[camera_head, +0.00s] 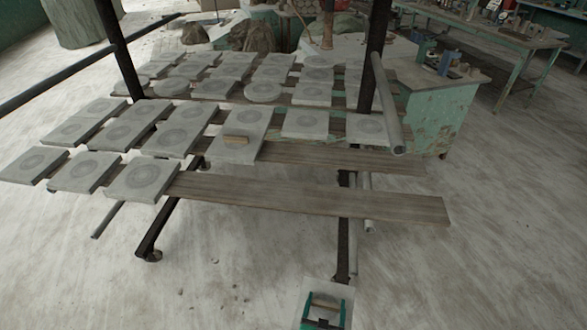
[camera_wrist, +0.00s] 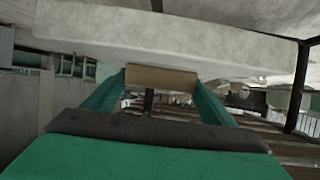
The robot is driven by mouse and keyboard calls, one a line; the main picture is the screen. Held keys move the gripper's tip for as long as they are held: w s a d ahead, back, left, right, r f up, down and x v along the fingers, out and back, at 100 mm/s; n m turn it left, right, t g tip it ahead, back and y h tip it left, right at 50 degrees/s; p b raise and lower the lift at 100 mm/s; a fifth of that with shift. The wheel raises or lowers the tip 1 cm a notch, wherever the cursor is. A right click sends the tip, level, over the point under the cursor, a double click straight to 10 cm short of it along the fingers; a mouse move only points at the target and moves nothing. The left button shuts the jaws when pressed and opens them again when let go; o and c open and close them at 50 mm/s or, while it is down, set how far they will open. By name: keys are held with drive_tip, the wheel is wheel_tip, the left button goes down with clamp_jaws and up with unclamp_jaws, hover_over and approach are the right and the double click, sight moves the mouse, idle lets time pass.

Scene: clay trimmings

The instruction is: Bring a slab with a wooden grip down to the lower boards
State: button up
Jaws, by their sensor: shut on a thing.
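My gripper (camera_head: 325,306) is at the bottom of the head view, in front of the rack. Its teal fingers are shut on the wooden grip (camera_wrist: 160,78) of a pale grey slab (camera_wrist: 170,35), which fills the top of the wrist view. The held slab also shows in the head view (camera_head: 323,287), clear of the boards. Another slab with a wooden grip (camera_head: 240,149) lies on the rack among plain slabs. The lower front board (camera_head: 320,198) is bare on its right part, as is the board behind it (camera_head: 350,158).
Several plain slabs with round marks (camera_head: 139,178) cover the left of the boards. A dark upright post (camera_head: 373,55) and a pipe end (camera_head: 397,148) stand at the rack's right. A green cabinet (camera_head: 440,115) is behind. The floor at right is clear.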

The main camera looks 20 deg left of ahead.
drive_tip(key=shift+w+r, duration=0.2)
drive_tip(key=shift+r, duration=0.05)
